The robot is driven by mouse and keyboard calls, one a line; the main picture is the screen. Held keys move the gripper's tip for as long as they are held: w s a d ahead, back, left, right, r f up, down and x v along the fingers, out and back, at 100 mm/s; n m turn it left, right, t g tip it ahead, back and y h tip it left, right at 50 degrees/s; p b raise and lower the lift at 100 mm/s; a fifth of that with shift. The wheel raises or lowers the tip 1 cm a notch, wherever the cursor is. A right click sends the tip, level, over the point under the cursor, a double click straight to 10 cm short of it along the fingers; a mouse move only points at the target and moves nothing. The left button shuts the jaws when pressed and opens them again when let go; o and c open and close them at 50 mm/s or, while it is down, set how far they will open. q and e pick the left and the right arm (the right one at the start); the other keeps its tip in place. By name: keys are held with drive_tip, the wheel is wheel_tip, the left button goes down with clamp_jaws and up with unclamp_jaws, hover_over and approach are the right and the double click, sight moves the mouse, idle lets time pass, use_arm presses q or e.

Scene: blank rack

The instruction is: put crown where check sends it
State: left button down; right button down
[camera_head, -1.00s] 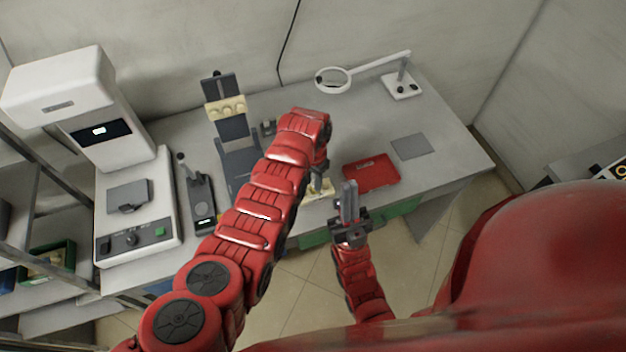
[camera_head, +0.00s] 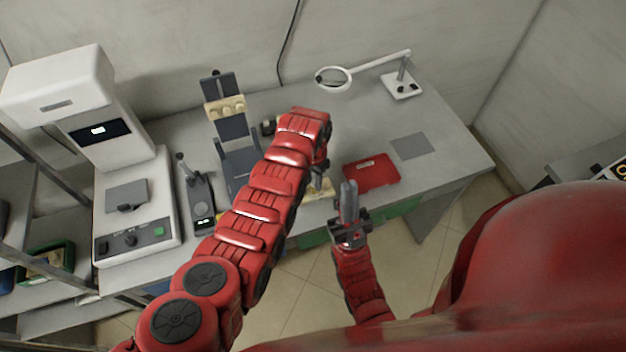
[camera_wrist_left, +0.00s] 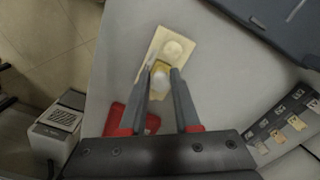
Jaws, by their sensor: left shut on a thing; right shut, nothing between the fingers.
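My left gripper (camera_head: 318,180) reaches down over the front of the table and is partly hidden by its own wrist. In the left wrist view its fingers (camera_wrist_left: 164,80) are shut on a small cream and yellowish piece (camera_wrist_left: 154,94), apparently the crown; its shape is blurred. A cream block (camera_wrist_left: 175,47) with a round bump lies just beyond the fingertips, and I cannot tell whether the piece touches it. The block also shows in the head view (camera_head: 321,190). My right gripper (camera_head: 348,198) is shut and empty, pointing up before the table's front edge. No check result is readable.
A white machine (camera_head: 130,200) with a small screen stands at left. A dark stand holds a cream block with bumps (camera_head: 226,107). A red tray (camera_head: 371,172), grey pad (camera_head: 409,146) and magnifier lamp (camera_head: 333,79) are at right.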

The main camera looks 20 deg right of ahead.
sight(313, 182)
idle(0.5)
use_arm(q)
drive_tip(key=shift+f+b, duration=1.05)
drive_tip(key=shift+f, duration=0.1)
drive_tip(key=c, duration=0.5)
unclamp_jaws()
drive_tip(key=shift+c, duration=0.2)
drive_tip(key=shift+w+r, duration=0.1)
drive_tip(key=shift+r, duration=0.3)
wheel_tip(313, 182, up, 6)
drive_tip(key=shift+r+b, duration=0.15)
drive_tip(key=shift+b, duration=1)
wheel_tip(313, 182, up, 10)
drive_tip(key=p, duration=0.4)
drive_tip(key=shift+r, duration=0.15)
